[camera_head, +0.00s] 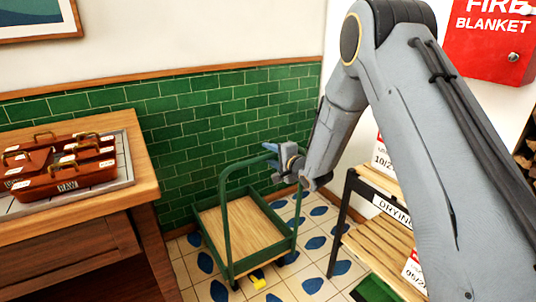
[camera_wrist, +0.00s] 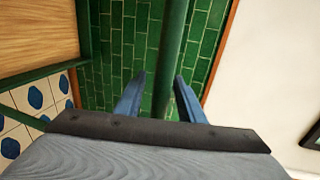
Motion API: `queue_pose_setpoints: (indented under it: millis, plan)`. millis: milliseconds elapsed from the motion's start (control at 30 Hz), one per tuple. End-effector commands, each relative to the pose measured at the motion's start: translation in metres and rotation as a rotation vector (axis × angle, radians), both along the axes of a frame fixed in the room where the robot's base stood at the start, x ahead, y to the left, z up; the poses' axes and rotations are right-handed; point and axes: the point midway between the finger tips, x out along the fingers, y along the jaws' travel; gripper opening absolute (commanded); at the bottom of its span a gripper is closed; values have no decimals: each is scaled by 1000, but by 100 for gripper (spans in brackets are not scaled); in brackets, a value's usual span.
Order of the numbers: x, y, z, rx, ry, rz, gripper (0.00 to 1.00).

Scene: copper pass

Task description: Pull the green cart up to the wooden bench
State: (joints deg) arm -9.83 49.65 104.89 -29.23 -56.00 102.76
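The green cart (camera_head: 245,225) has a green tube frame, a raised handle and a wooden deck. It stands on the tiled floor near the green tiled wall, with its deck empty. The wooden bench (camera_head: 85,232) is at the left, with a floor gap between it and the cart. My gripper (camera_head: 276,158) is at the right end of the cart's handle. In the wrist view my open fingers (camera_wrist: 160,95) lie either side of a green tube (camera_wrist: 172,50) of the cart. The tube looks close to the right finger; I cannot tell whether they touch.
A slatted drying rack (camera_head: 375,245) stands close on the cart's right. A yellow piece (camera_head: 258,280) shows low at the cart's front. The green wall (camera_head: 190,130) is behind the cart.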

Motion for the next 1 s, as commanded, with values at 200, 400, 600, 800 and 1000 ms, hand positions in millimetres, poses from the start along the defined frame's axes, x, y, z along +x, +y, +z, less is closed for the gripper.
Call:
queue_pose_setpoints:
  millis: [200,400,600,800,1000]
  plan:
    - [8,5,-2,-1,1,-1,36]
    - [8,5,-2,-1,1,-1,36]
    - [8,5,-2,-1,1,-1,2]
    - [8,5,-2,-2,1,-1,0]
    - [1,-2,-2,-1,3,-2,0]
